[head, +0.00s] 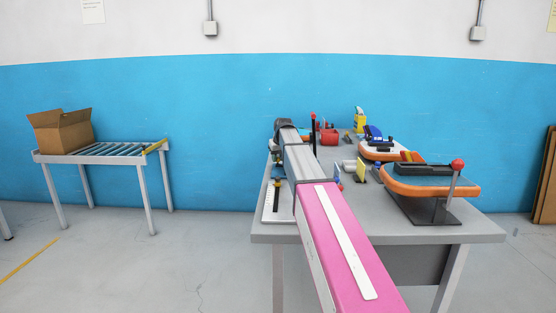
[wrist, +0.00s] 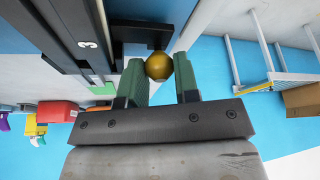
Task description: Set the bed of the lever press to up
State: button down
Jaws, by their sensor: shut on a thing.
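In the wrist view a gold ball knob (wrist: 158,66) sits between the two green fingers of my gripper (wrist: 159,74), and the gripper is shut on it. The knob is at the end of a short black bar (wrist: 140,33), beside a dark upright column (wrist: 75,35) marked with a 3. I take this to be the lever press. In the head view a dark upright part with a yellowish piece (head: 277,182) stands on a pale base at the table's left edge. My arm hides much of that area, and the gripper is not clear there. I cannot tell how high the bed is.
The grey table (head: 460,232) carries an orange-rimmed board (head: 480,190) with a red-knobbed lever (head: 457,165) at right. A second board (head: 367,152), a red item (head: 329,136) and small tools stand behind. A roller stand (head: 105,153) with a cardboard box (head: 62,133) is at left.

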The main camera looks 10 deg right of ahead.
jog(key=shift+r, duration=0.4)
jog(key=c, duration=1.1)
grip_release()
jog(key=shift+c, duration=0.2)
jog(key=shift+r, duration=0.15)
jog(key=v, duration=1)
jog(key=shift+s+r, duration=0.2)
jog(key=shift+r, duration=0.05)
jog(key=shift+d, duration=0.1)
jog(key=shift+s, duration=0.1)
